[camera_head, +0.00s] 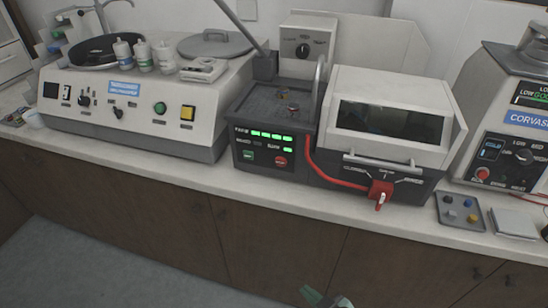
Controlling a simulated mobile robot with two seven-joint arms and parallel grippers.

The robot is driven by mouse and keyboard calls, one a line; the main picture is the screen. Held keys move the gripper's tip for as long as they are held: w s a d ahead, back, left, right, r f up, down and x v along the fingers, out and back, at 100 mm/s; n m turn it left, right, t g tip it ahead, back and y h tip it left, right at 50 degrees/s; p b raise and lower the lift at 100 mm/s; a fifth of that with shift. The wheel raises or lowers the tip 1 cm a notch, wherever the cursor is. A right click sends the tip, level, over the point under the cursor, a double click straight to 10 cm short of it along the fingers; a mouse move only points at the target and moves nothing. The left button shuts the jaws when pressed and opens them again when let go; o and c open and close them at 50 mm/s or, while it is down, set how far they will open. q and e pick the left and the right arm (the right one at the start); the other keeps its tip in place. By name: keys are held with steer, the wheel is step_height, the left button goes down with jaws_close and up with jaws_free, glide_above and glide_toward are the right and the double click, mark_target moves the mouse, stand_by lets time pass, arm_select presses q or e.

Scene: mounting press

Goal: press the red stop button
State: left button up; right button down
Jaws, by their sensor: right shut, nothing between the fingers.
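The red stop button (281,161) is a small round button on the dark front panel of the mounting press (263,148), low and right of the green-lit display. A green button (248,155) sits to its left. My right gripper (318,296) shows only in part at the bottom edge, with a green finger piece; it is shut and empty. It is well below the button in the picture and apart from the press and the counter. My left gripper is not in view.
A red lever (380,192) and red hose stand right of the panel, before the grey hooded unit (391,112). A polishing machine (135,109) is at the left. A tray of small parts (459,213) lies at the right. The counter front (270,245) is clear.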

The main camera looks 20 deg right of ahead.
mark_target(277, 162)
arm_select(q)
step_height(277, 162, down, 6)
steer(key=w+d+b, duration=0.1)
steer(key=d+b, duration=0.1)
steer(key=b, duration=0.4)
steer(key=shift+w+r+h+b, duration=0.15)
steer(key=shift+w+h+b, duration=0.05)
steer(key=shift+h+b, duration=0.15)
arm_select(e)
steer(key=w+r+n+t, duration=0.3)
steer(key=w+r+n, duration=0.2)
steer(key=r+n, duration=0.2)
steer(key=w+d+r+n+t+y, duration=0.1)
steer(key=w+r+n+t, duration=0.3)
steer(key=w+r+n, duration=0.2)
step_height(277, 162, up, 5)
steer(key=shift+f+n, duration=0.1)
steer(key=shift+n, duration=1)
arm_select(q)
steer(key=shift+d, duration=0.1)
arm_select(e)
steer(key=shift+d, duration=0.1)
